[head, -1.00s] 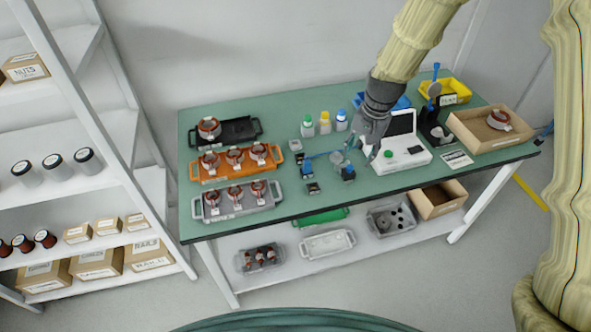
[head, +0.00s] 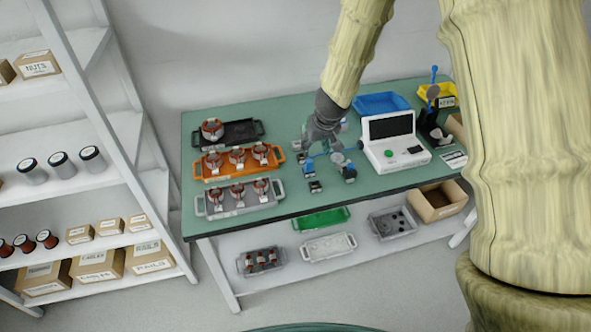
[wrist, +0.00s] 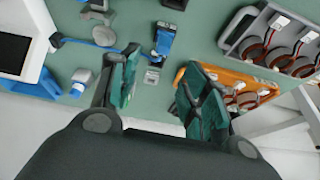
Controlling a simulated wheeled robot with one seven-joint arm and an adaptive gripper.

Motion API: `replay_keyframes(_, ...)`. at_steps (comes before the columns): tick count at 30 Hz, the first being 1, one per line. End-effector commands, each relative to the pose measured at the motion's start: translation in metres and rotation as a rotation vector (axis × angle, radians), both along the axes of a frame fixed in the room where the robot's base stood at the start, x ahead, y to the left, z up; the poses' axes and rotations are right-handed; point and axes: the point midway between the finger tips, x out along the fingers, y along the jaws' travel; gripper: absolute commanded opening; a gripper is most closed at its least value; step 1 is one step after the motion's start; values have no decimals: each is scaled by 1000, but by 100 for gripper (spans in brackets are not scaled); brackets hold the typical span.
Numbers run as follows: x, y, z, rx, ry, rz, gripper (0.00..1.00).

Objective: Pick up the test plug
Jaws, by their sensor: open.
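A blue block-shaped piece, which looks like the test plug (head: 309,166), stands on the green table right of the orange tray. In the wrist view this blue piece (wrist: 165,38) is just beyond my fingertips, and a blue cable runs from the white tester toward it. The white tester (head: 393,145) with a dark screen stands to the right. My gripper (head: 313,146) is above the table, behind the plug. Whether the fingers touch anything is not clear.
The orange tray (wrist: 238,79) with stators lies close to my right-hand finger in the wrist view. A small grey block (wrist: 152,77) shows between the fingers. A grey tray (head: 213,209) holds more stators.

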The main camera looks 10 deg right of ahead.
Motion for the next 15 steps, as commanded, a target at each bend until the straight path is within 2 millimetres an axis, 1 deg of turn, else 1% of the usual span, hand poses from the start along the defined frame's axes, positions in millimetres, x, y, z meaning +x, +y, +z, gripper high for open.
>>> replay_keyframes(5,3,-2,-4,-24,-6,22,46)
replay_keyframes(7,5,-1,-8,-25,-6,24,46)
replay_keyframes(15,17,1,-38,-24,-5,25,46)
